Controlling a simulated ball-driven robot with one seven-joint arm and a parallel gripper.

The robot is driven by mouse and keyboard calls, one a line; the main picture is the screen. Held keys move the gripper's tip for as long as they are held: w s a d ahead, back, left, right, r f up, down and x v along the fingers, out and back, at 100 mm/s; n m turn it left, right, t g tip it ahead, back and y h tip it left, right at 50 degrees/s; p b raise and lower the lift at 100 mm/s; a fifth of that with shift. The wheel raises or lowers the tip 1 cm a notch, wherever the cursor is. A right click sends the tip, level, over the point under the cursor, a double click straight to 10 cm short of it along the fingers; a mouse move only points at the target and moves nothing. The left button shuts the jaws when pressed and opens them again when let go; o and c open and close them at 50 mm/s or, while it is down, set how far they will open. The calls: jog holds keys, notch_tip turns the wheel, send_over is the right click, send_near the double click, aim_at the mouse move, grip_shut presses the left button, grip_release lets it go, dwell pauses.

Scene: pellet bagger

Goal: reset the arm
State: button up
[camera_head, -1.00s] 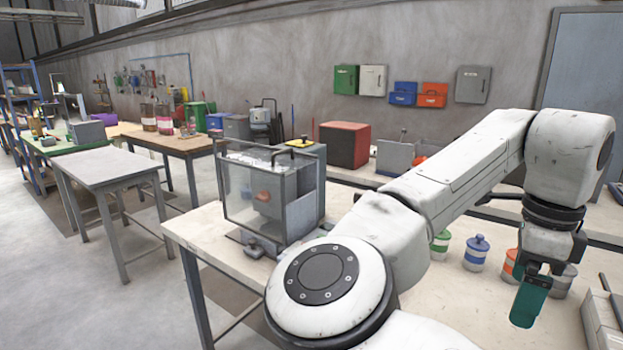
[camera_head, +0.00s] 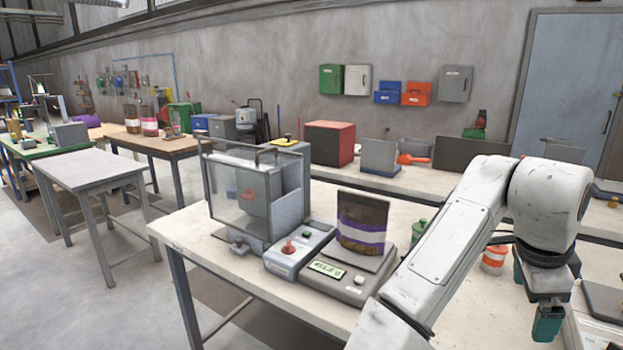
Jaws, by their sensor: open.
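My arm (camera_head: 460,220) reaches in from the bottom right, bent at an elbow, with its wrist turned down. My gripper (camera_head: 533,298) hangs at the right over the workbench, open, with its teal fingers apart. I see nothing between them. A filled bag (camera_head: 362,220) of brown pellets with a purple and white label stands upright on the scale (camera_head: 350,276). The gripper is well to the right of the bag and apart from it. The clear-fronted pellet machine (camera_head: 238,195) stands left of the scale.
A control box (camera_head: 298,250) with a red knob sits between machine and scale. A white jar with orange bands (camera_head: 494,260) stands just left of my gripper. A green-topped jar (camera_head: 419,230) is partly hidden by my arm. A grey side table (camera_head: 93,170) stands empty at the left.

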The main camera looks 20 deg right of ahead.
jog(key=s+a+f+n+t+h, duration=0.2)
jog(key=s+f+n+h, duration=0.1)
jog(key=f+n, duration=1.25)
jog(key=s+a+f+n+g+y, duration=0.1)
jog(key=s+a+f+n+y, duration=0.5)
jog(key=s+a+f, duration=0.9)
notch_tip(320, 180, down, 2)
jog(key=a+n, duration=0.2)
jog(key=n, duration=0.1)
jog(key=shift+s+a+f+y, duration=0.2)
jog(key=shift+s+y, duration=0.1)
jog(key=shift+s, duration=0.1)
jog(key=shift+n, duration=0.25)
jog(key=shift+c, duration=0.2)
